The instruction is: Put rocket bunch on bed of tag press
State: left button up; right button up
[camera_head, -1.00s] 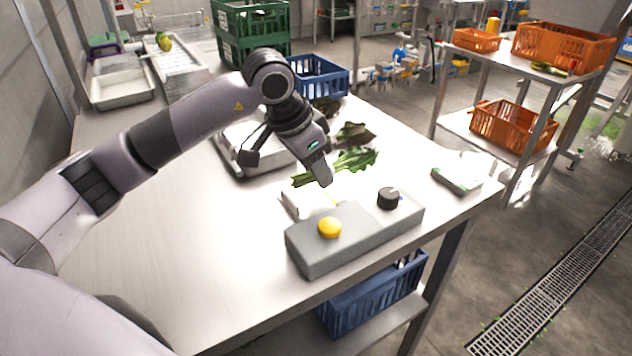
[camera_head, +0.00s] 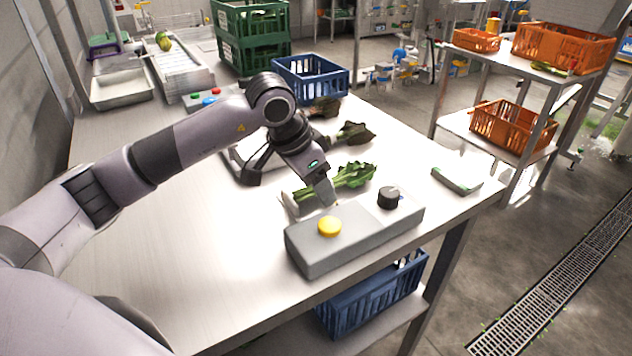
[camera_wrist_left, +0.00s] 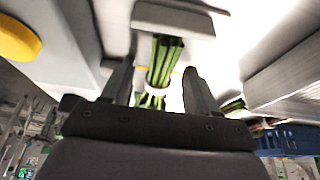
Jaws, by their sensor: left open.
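The rocket bunch (camera_head: 350,177), green and leafy, lies with its stem end at the pale bed (camera_head: 290,201) behind the grey tag press (camera_head: 350,242). The press has a yellow button and a black knob. Its bed is partly hidden by my left gripper (camera_head: 289,188), which is open above the stems. In the left wrist view, the green stems (camera_wrist_left: 165,62) run between the spread fingers (camera_wrist_left: 158,88), with gaps on both sides. A pale block there covers one end of the stems. I cannot tell whether the stems rest fully on the bed.
Darker leafy bunches (camera_head: 354,132) lie farther back on the steel table. A blue crate (camera_head: 312,78) and green crates (camera_head: 252,38) stand behind. A grey-green device (camera_head: 457,181) is near the right edge. The left front of the table is clear.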

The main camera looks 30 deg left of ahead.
pick_arm(q)
jog(key=shift+r, duration=0.25)
jog(key=v, duration=1.2)
jog(key=shift+a+p, duration=0.1)
jog(key=shift+p, duration=0.2)
